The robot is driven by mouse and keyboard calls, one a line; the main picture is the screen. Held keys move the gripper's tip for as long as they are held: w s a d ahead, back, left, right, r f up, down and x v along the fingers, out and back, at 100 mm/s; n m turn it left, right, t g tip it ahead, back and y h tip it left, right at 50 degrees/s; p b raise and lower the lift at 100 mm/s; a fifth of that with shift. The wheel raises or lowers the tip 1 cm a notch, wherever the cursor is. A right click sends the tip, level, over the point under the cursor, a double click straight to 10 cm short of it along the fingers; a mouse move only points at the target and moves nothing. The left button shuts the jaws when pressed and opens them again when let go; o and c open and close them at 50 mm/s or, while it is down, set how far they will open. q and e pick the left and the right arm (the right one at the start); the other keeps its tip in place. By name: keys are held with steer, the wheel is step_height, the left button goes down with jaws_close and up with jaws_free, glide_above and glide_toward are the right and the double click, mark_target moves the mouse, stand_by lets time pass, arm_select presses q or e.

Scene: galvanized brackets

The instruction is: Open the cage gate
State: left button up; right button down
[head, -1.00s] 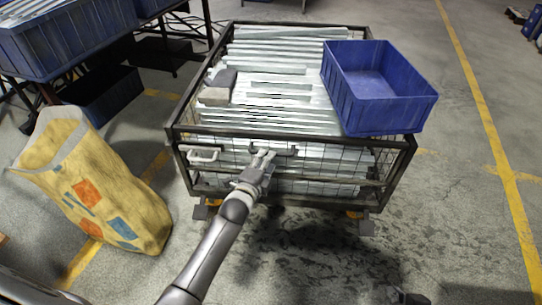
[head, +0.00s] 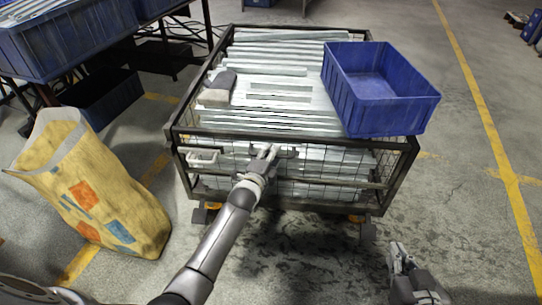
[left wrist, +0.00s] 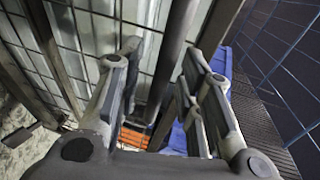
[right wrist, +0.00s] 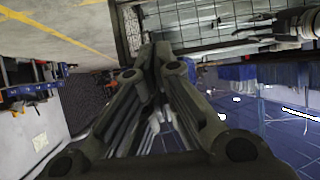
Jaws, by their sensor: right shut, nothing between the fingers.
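The wire cage (head: 183,137) stands on the floor, full of galvanized brackets (head: 285,95). Its front mesh gate (head: 325,168) is upright, in line with the cage front. A dark handle (head: 290,153) sits near the top middle of the front. My left gripper (head: 265,152) is at this handle; in the left wrist view its fingers (left wrist: 160,65) are apart, with a dark bar (left wrist: 172,50) showing between them. I cannot tell whether they touch it. My right gripper (head: 398,250) is low at the front right, apart from the cage, shut and empty; its fingertips meet in the right wrist view (right wrist: 155,55).
A blue bin (head: 385,112) rests on the cage's right part. A yellow sack (head: 95,190) stands left of the cage, near blue bins (head: 65,45). Floor in front and right is clear.

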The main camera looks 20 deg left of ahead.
arm_select(q)
jaws_close()
stand_by(0.3)
